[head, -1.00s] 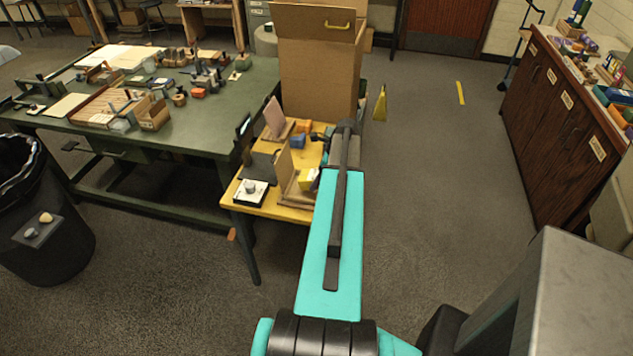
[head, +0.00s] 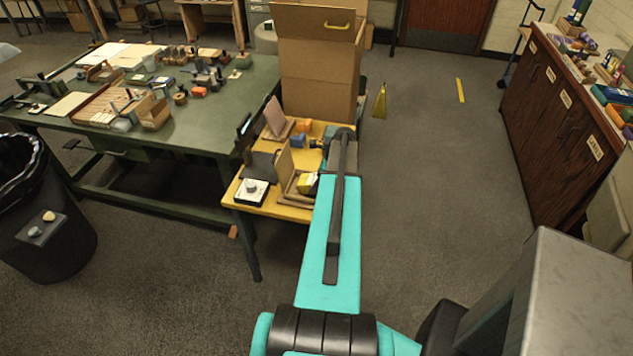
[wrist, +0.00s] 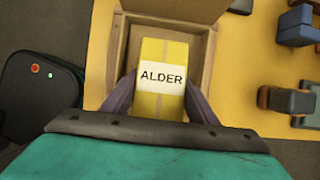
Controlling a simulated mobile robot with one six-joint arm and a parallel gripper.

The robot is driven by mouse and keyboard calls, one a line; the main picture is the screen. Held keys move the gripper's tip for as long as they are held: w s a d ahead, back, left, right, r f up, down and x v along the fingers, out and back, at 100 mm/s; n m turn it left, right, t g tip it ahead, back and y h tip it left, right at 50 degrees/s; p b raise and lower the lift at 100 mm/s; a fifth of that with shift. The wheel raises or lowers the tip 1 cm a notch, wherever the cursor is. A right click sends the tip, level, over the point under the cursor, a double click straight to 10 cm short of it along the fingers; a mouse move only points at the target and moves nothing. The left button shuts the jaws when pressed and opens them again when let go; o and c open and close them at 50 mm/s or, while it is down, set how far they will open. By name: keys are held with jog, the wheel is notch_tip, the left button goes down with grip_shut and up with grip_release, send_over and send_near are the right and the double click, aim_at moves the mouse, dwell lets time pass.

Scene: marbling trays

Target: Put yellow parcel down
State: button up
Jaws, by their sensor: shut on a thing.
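The yellow parcel (wrist: 160,100) with a white label reading "ALDER" sits between the two fingers of my gripper (wrist: 160,98) in the wrist view. My gripper is shut on it. Below and around the parcel is an open box or tray with low brown walls (wrist: 209,60). I cannot tell whether the parcel touches its floor. In the head view the parcel (head: 308,183) shows at the tray, beside my arm, on the yellow table (head: 285,213). My arm hides the fingers there.
A black-and-white device with a knob (head: 251,192) stands at the table's front left corner. Blue blocks (wrist: 296,25) and a dark grey item (wrist: 290,102) lie right of the tray in the wrist view. A large cardboard box (head: 318,80) stands behind.

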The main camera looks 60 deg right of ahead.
jog(key=o, duration=1.4)
jog(key=shift+o, duration=0.2)
jog(key=shift+f, duration=0.1)
jog(key=shift+b+v, duration=1.35)
jog(key=shift+v, duration=0.8)
jog(key=shift+b+v, duration=1.15)
jog(key=shift+v, duration=3.65)
jog(key=shift+o, duration=0.4)
jog(key=shift+w+d, duration=0.1)
jog(key=shift+w, duration=0.05)
